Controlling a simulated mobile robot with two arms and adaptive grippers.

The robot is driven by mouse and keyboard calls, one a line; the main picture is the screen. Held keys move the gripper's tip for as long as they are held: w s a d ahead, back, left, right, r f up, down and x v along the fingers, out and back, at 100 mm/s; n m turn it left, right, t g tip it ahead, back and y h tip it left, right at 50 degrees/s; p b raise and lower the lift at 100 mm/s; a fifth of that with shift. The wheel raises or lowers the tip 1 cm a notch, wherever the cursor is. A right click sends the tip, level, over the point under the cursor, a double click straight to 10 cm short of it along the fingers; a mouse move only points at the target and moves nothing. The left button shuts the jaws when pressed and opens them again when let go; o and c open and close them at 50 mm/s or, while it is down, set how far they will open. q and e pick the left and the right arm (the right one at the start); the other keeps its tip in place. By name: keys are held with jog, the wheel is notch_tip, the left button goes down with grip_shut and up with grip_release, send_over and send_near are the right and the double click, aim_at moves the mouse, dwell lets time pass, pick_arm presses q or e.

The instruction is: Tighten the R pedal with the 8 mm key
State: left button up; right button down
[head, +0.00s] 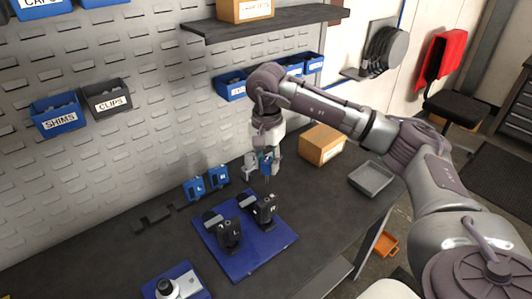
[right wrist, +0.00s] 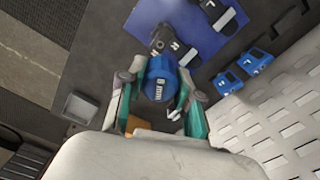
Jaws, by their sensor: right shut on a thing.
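My right gripper (head: 263,166) hangs above the bench behind the pedals. It is shut on a blue key, the 8 mm key (right wrist: 160,80), whose "8 mm" label faces the right wrist camera. The R pedal (head: 264,209), black with an R mark, stands on a blue mat (head: 266,252); it also shows in the right wrist view (right wrist: 168,46), just beyond the key. The key looks apart from the pedal in the head view; its tip is hidden. The L pedal (head: 229,235) stands to the left on the same mat. My left gripper is not in view.
A cardboard box (head: 322,146) and an empty grey tray (head: 371,179) lie to the right. A shelf (head: 270,22) juts out above.

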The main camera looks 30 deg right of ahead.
aim_at(267, 183)
jog(key=shift+w+d, duration=0.1)
jog(key=shift+d, duration=0.2)
jog(key=shift+f, duration=0.1)
jog(key=shift+a+f+b, duration=0.2)
jog(key=shift+f+b, duration=0.6)
jog(key=shift+f, duration=0.25)
jog(key=shift+f+b, duration=0.35)
jog(key=shift+f, duration=0.35)
jog(key=shift+f+b, duration=0.65)
jog(key=shift+f, duration=0.2)
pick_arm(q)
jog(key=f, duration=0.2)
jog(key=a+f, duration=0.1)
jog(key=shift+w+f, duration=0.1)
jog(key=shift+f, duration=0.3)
pick_arm(e)
jog(key=shift+f, duration=0.1)
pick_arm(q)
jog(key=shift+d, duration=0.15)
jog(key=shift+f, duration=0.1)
